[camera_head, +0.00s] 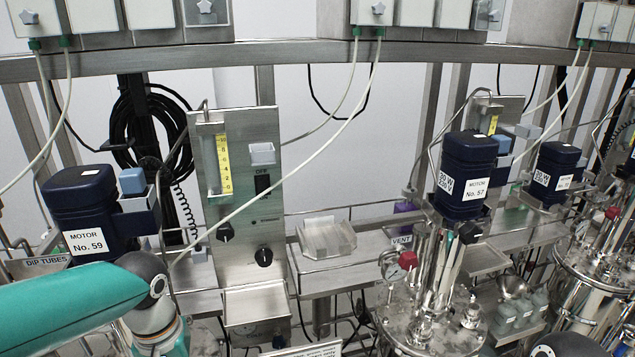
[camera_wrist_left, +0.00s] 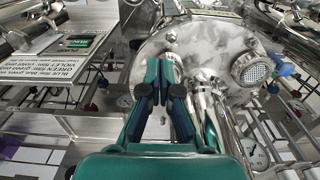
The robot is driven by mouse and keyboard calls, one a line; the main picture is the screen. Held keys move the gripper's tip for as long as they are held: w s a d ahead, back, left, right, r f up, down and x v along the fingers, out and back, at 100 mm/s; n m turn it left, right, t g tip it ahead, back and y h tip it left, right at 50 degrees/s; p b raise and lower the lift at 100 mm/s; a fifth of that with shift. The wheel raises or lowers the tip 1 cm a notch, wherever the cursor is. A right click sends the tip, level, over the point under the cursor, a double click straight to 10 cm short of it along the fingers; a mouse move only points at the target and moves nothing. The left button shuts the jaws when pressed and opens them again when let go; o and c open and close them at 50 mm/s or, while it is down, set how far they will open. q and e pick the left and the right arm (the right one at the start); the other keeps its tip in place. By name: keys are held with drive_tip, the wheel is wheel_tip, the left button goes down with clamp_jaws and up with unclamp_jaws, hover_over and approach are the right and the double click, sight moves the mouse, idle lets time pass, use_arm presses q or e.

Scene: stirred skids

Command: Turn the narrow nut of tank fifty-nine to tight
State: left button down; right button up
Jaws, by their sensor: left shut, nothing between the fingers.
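The motor labelled No. 59 (camera_head: 88,210) stands at the left in the head view. My teal left arm covers the space below it, so tank fifty-nine's top is hidden there. In the left wrist view a round steel tank lid (camera_wrist_left: 205,45) with pipes and fittings fills the upper middle. I cannot tell which fitting is the narrow nut. My left gripper (camera_wrist_left: 160,92) is shut and empty, its fingertips in front of the lid beside a thick shiny pipe (camera_wrist_left: 211,110). I cannot tell whether they touch anything. My right gripper is not in view.
A steel control panel (camera_head: 258,185) with a yellow scale and black knobs stands right of motor 59. The tank under motor No. 57 (camera_head: 465,180) is further right.

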use_arm(q)
wheel_tip(320, 180, down, 4)
drive_tip(key=b, duration=0.3)
drive_tip(key=shift+d+f, duration=0.1)
drive_tip(key=shift+f, duration=0.1)
drive_tip(key=shift+s+f, duration=0.3)
drive_tip(key=shift+f, duration=0.05)
drive_tip(key=shift+s+a+f, duration=0.1)
drive_tip(key=shift+a, duration=0.2)
idle(0.3)
drive_tip(key=shift+a+f, duration=0.1)
drive_tip(key=shift+a, duration=0.35)
drive_tip(key=shift+a+r, duration=0.2)
drive_tip(key=shift+a, duration=0.3)
drive_tip(key=shift+a+r, duration=0.1)
drive_tip(key=shift+a, duration=0.05)
drive_tip(key=shift+a+r, duration=0.1)
drive_tip(key=shift+s+a+b, duration=0.1)
drive_tip(key=shift+s+b, duration=0.05)
drive_tip(key=shift+b, duration=0.15)
